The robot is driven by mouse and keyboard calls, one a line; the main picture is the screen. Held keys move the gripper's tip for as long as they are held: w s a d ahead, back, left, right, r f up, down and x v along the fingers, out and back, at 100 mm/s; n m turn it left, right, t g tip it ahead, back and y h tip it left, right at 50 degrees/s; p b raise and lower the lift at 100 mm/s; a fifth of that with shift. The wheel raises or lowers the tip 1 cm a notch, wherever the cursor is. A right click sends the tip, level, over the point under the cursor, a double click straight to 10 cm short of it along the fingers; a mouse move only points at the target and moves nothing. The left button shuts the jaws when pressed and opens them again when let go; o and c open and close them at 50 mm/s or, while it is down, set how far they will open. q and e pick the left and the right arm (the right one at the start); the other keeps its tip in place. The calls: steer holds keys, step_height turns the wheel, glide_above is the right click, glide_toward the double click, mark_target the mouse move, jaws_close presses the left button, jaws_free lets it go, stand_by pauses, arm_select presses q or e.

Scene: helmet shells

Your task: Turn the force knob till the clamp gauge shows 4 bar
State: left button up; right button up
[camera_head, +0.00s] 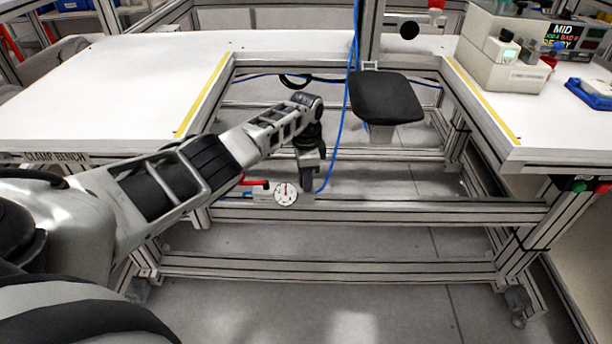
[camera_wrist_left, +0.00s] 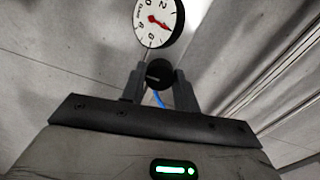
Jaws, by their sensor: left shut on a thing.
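The clamp gauge (camera_head: 286,194) is a small round white dial with a red needle, on the low crossbeam below the bench gap. It also shows at the top of the left wrist view (camera_wrist_left: 158,20), where the dial is tilted and its exact reading is hard to tell. The black round force knob (camera_wrist_left: 159,73) sits just below the dial in that view. My left gripper (camera_head: 307,184) reaches down beside the gauge, and its fingers (camera_wrist_left: 159,90) are shut on the knob from both sides. In the head view the gripper hides the knob. My right gripper is not in view.
A red lever (camera_head: 255,183) lies left of the gauge. A blue hose (camera_head: 340,130) hangs close to my left gripper. A black pad (camera_head: 385,98) stands behind on the right. White bench tops flank the gap, and a control box (camera_head: 505,58) is on the right one.

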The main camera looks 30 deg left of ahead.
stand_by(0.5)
arm_select(q)
steer(key=o, duration=1)
steer(key=shift+c, duration=0.2)
step_height(320, 180, up, 16)
steer(key=p, duration=0.4)
steer(key=shift+w+a+p, duration=0.15)
steer(key=shift+w+p, duration=0.05)
steer(key=shift+p, duration=0.15)
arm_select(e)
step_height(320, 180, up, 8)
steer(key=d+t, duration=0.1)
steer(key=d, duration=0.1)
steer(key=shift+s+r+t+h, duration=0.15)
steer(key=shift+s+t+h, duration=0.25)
